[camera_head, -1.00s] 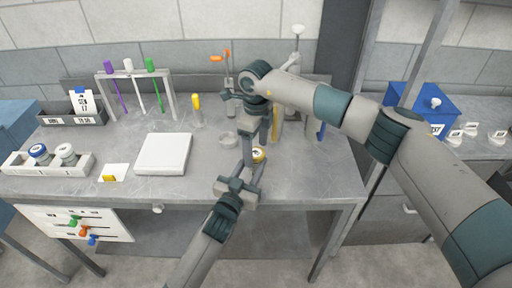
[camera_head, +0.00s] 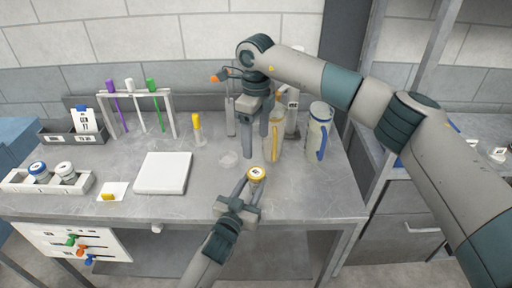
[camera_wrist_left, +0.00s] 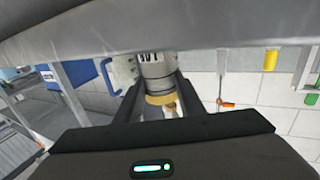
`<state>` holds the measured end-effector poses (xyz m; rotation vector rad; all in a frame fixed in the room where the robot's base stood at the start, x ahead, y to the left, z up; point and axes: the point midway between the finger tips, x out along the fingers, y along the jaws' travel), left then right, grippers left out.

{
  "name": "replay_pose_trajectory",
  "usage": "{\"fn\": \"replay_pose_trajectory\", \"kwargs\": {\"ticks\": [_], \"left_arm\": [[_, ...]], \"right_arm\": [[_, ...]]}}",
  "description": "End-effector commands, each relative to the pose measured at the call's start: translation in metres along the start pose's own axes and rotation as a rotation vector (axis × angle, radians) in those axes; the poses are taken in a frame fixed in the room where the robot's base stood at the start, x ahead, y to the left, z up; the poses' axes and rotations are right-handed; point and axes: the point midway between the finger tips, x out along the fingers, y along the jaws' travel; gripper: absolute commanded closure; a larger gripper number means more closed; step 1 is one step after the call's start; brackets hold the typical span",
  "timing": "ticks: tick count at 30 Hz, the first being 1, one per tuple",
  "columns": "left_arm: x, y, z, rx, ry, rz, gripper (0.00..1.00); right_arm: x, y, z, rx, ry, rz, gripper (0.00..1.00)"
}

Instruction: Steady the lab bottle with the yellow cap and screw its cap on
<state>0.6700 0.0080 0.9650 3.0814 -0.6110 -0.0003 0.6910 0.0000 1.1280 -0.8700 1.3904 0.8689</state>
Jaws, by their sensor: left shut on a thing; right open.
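The lab bottle's yellow cap (camera_head: 257,174) shows at the front middle of the table in the head view, with a dark mark on its top. In the left wrist view the bottle's pale, labelled body (camera_wrist_left: 156,66) stands between my left fingers, and the yellow cap (camera_wrist_left: 160,99) is on its mouth. How tight the cap sits cannot be told. My left gripper (camera_head: 249,186) is shut on the bottle from the front. My right gripper (camera_head: 253,142) points down, open and empty, above and behind the cap, apart from it.
A clear dish (camera_head: 229,159) and a white pad (camera_head: 163,173) lie left of the bottle. A yellow-marked cylinder (camera_head: 274,138) and a jug with a blue handle (camera_head: 318,135) stand behind right. A tray (camera_head: 18,181) with two jars is far left. The front right tabletop is clear.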

Motion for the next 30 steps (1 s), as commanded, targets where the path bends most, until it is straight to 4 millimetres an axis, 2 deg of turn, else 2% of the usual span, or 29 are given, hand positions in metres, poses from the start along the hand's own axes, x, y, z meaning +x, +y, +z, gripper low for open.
{"fn": "replay_pose_trajectory", "kwargs": {"ticks": [11,12,14,25,30], "left_arm": [[-0.0001,0.0000,0.0002,0.000,0.000,0.000,1.00],[-0.0001,0.0000,0.0002,0.000,0.000,0.000,0.58],[-0.0001,0.0000,0.0002,0.000,0.000,0.000,0.44],[-0.0014,0.0000,0.0005,0.000,0.000,0.000,0.43],[-0.0100,-0.0002,0.0013,0.001,0.000,0.000,0.43]], "right_arm": [[-0.0050,0.0006,0.0001,0.000,0.000,0.001,0.30],[-0.0050,0.0006,0.0001,0.000,0.000,0.001,0.30],[-0.0049,0.0005,0.0001,0.000,0.000,0.001,0.30],[-0.0042,0.0005,0.0001,0.000,0.000,0.001,0.30],[-0.0014,0.0005,0.0001,0.000,0.000,0.001,0.30]]}}
